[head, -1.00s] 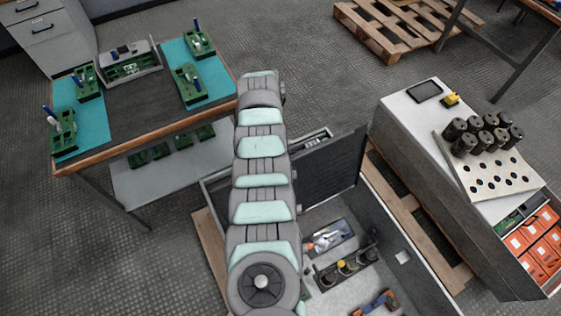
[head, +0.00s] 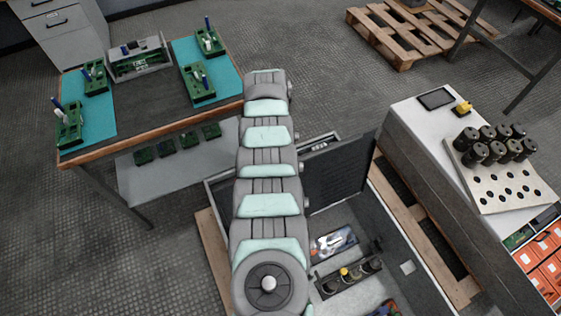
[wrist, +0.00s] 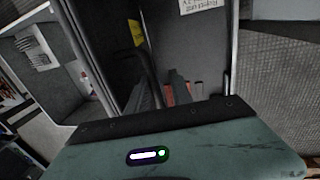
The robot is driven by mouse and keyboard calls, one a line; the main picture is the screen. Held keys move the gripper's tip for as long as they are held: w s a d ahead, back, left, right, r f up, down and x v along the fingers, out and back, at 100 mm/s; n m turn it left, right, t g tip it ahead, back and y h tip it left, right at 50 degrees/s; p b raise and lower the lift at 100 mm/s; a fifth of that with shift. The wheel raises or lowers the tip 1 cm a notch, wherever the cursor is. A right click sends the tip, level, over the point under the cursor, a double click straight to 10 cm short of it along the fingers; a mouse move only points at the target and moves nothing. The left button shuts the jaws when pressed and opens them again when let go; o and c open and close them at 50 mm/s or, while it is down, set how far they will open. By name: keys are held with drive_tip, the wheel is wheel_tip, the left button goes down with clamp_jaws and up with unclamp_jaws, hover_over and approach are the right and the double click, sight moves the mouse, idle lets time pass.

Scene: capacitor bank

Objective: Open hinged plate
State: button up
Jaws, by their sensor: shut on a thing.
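The hinged plate (head: 338,170) seems to be the dark, slatted panel standing upright at the back of an open grey cabinet lying low on a pallet in the head view. In the wrist view a dark panel (wrist: 198,52) with a yellow label and a white label fills the upper middle, probably the same plate. My gripper (wrist: 163,93) is shut at its edge, with its dark fingers pointing toward the panel. The exact contact is too dark to make out. In the head view my arm hides the gripper and the cabinet's left side.
The cabinet interior (head: 345,217) holds a row of round parts and loose items. A white-topped cabinet (head: 415,118) with black cylinders stands right. A workbench (head: 150,105) with green boards stands left. A wooden pallet (head: 410,35) lies behind. Floor between them is clear.

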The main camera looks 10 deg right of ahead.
drive_tip(key=o, duration=0.3)
drive_tip(key=shift+w+a+r, duration=0.2)
drive_tip(key=shift+d, duration=0.15)
wheel_tip(320, 180, up, 7)
drive_tip(key=w, duration=0.1)
drive_tip(key=shift+w+a+r+b, duration=0.15)
drive_tip(key=shift+a+r+b, duration=0.05)
drive_tip(key=shift+a+b, duration=0.1)
idle(0.4)
